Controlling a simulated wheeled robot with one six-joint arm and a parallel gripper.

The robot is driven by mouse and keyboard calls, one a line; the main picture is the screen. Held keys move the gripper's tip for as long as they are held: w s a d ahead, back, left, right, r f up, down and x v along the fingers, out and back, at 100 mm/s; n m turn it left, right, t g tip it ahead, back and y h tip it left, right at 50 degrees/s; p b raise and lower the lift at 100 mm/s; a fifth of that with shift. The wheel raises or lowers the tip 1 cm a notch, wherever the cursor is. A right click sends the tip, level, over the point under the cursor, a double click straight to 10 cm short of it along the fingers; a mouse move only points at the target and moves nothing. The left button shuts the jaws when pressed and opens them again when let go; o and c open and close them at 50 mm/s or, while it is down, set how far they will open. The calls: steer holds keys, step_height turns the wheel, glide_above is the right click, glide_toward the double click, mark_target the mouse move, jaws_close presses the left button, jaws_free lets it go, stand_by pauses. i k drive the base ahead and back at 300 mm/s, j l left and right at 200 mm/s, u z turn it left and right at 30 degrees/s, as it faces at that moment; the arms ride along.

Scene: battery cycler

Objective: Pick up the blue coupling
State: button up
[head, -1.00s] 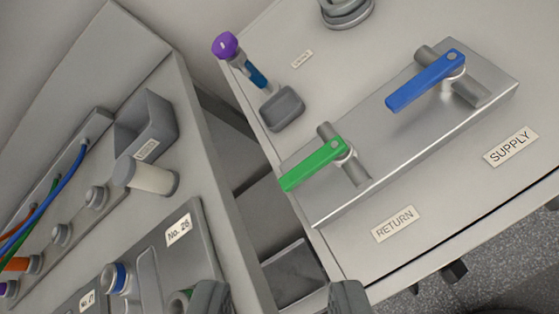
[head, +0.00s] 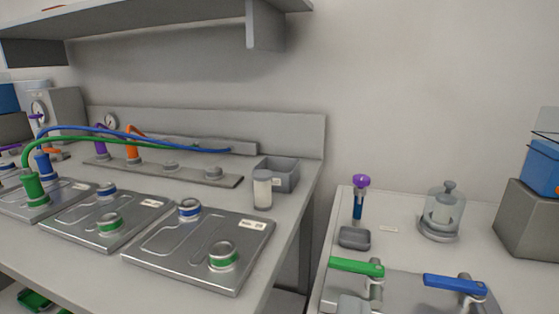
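The blue coupling (head: 43,166) is a blue cylinder at the far left. It stands upright at the leftmost metal plate, with a blue hose (head: 85,129) rising from its top and arching right toward the back rail. A green coupling (head: 32,189) with a green hose stands just in front of it on the same plate (head: 62,200) and overlaps it partly. The blue coupling's lower end is hard to make out. My gripper does not show in the present view, so its distance from the coupling cannot be told.
Two nearer plates, the middle (head: 105,222) and the right one (head: 200,250), have blue- and green-ringed ports without hoses. A purple (head: 101,146) and an orange coupling (head: 133,150) stand on the back rail (head: 200,177). A shelf (head: 150,18) overhangs. The right bench has green and blue valve handles (head: 455,284).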

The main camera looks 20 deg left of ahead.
mark_target(44, 163)
steer(key=u, duration=1.75)
